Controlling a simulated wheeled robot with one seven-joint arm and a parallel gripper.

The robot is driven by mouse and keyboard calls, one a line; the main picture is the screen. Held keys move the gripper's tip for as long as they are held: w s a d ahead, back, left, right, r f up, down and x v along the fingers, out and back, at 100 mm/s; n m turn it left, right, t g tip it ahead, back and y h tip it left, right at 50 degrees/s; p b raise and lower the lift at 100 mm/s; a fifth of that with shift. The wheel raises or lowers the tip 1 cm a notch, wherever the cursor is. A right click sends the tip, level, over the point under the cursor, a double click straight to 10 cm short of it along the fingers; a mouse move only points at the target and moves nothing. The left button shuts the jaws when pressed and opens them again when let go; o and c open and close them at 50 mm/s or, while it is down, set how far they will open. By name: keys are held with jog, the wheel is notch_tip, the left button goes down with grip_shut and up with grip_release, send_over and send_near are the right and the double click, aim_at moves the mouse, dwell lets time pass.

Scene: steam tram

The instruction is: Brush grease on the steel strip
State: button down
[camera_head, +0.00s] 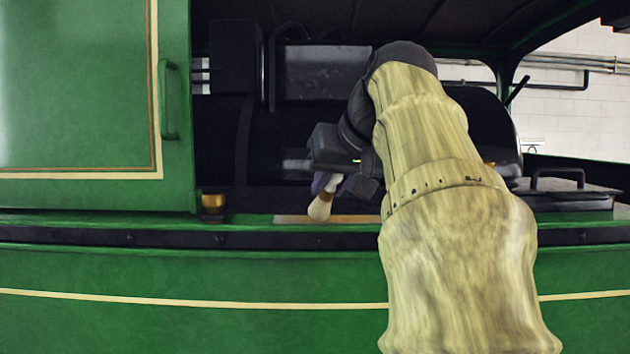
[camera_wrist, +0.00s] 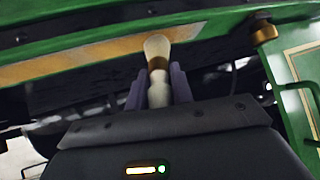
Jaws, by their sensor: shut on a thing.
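The steel strip (camera_head: 290,219) lies along the green ledge of the tram. In the head view its left part looks grey and the part to the right looks amber-brown; my arm hides its right end. It also shows as a long amber-brown band in the wrist view (camera_wrist: 95,58). My gripper (camera_head: 328,185) is shut on a brush (camera_head: 320,207) with a pale handle, a brass-coloured ferrule and cream bristles. In the wrist view the brush (camera_wrist: 157,47) sits between the purple fingers, bristles at the strip's edge. I cannot tell for sure whether they touch it.
A small brass pot (camera_head: 213,203) stands on the ledge left of the strip, close to the green door panel (camera_head: 80,90) with its handle. A black lidded box (camera_head: 565,192) with a handle stands on the ledge at right. Dark machinery fills the space behind.

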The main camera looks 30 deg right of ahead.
jog(key=shift+s+d, duration=0.15)
jog(key=shift+d, duration=0.05)
jog(key=shift+s+d, duration=0.5)
jog(key=shift+d, duration=0.2)
jog(key=shift+s+d, duration=0.45)
jog(key=shift+d, duration=0.2)
jog(key=shift+d, duration=0.15)
jog(key=shift+s+d, duration=0.5)
jog(key=shift+d, duration=0.15)
jog(key=shift+s+d, duration=0.45)
jog(key=shift+d, duration=0.2)
jog(key=shift+s+d, duration=0.5)
jog(key=shift+d, duration=0.2)
jog(key=shift+s+d, duration=0.45)
jog(key=shift+d, duration=0.25)
jog(key=shift+s+d+f, duration=0.1)
jog(key=shift+s+d, duration=0.35)
jog(key=shift+d, duration=0.25)
jog(key=shift+s+d, duration=0.45)
jog(key=shift+d, duration=0.2)
